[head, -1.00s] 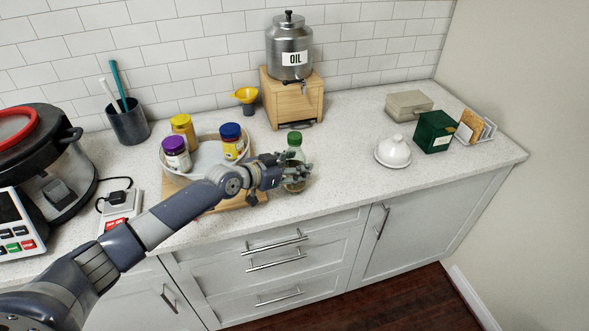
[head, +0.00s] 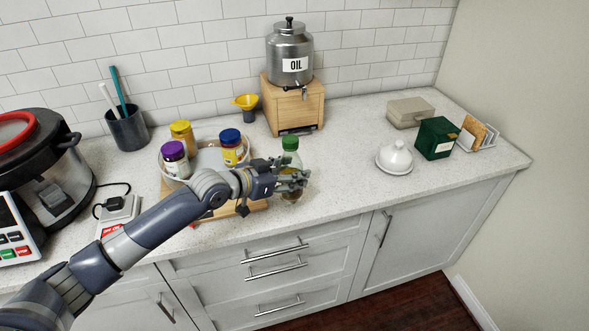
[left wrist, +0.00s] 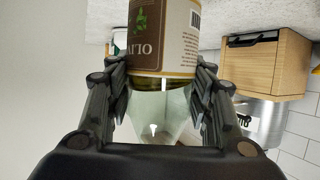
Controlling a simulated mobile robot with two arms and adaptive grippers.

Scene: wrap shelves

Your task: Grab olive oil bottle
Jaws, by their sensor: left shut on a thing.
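The olive oil bottle (head: 290,156) has a green cap and stands about upright at the counter's middle, right of the round tray. My left gripper (head: 289,180) reaches it from the left, with its fingers around the body and hiding part of it. In the left wrist view the bottle (left wrist: 164,40) shows upside down with a brown and cream label. The left gripper (left wrist: 160,100) is shut on it, one finger on each side. I cannot tell whether its base touches the counter. My right gripper is not in view.
A round tray with jars with purple (head: 173,148), yellow (head: 181,126) and blue (head: 231,136) lids is close left of the bottle. The oil dispenser (head: 289,48) on its wooden stand (head: 296,105) is behind. A white lidded dish (head: 395,157) is to the right; counter between is clear.

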